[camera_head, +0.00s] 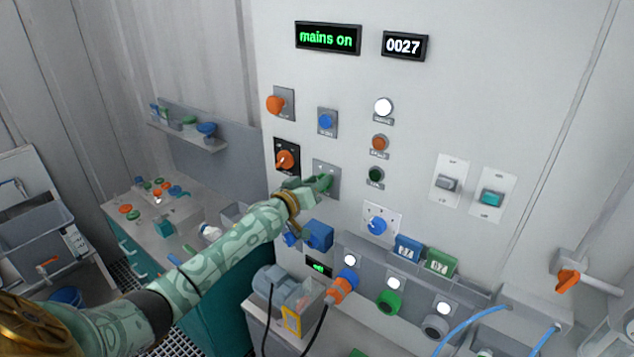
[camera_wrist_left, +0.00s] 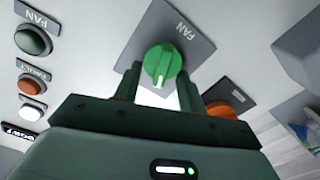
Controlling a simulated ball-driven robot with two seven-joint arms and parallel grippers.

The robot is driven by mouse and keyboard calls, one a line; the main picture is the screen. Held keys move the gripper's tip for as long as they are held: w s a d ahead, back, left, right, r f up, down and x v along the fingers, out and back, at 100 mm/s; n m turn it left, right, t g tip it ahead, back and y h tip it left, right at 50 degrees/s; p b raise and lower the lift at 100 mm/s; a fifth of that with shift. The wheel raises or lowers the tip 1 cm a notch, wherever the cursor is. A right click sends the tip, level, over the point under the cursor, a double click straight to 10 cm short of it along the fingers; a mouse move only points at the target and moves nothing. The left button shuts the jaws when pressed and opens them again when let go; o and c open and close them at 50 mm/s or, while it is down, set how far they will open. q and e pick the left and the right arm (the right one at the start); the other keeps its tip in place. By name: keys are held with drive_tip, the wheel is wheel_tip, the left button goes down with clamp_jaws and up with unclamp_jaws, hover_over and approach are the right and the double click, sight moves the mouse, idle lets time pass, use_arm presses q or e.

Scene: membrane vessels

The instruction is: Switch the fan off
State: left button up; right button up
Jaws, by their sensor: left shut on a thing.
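The fan switch is a green rotary knob (camera_wrist_left: 163,63) on a grey plate (camera_wrist_left: 185,35) marked FAN in the left wrist view. In the head view the knob (camera_head: 326,181) is partly hidden by my left gripper (camera_head: 316,184). In the left wrist view the fingers of my left gripper (camera_wrist_left: 160,88) stand on either side of the knob and are shut on it. A white pointer line shows on the knob's face. The FAN lamp (camera_head: 376,175) is dark green and looks unlit; it also shows in the left wrist view (camera_wrist_left: 33,40). My right gripper is not in view.
An orange knob on a black plate (camera_head: 285,159) is close left of the fan switch. A blue selector (camera_head: 376,225) is below right. The displays read "mains on" (camera_head: 328,38) and "0027" (camera_head: 405,46). Blue and orange connectors (camera_head: 343,287) jut out below.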

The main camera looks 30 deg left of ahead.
use_arm(q)
drive_tip(key=shift+n, duration=0.6)
drive_tip(key=shift+a, duration=0.1)
drive_tip(key=o, duration=1)
drive_tip(key=shift+f, duration=0.1)
drive_tip(key=shift+c, duration=0.2)
drive_tip(key=s+a+p, duration=0.1)
drive_tip(key=s, duration=1.5)
drive_tip(key=shift+a, duration=0.15)
drive_tip(key=shift+s, duration=0.1)
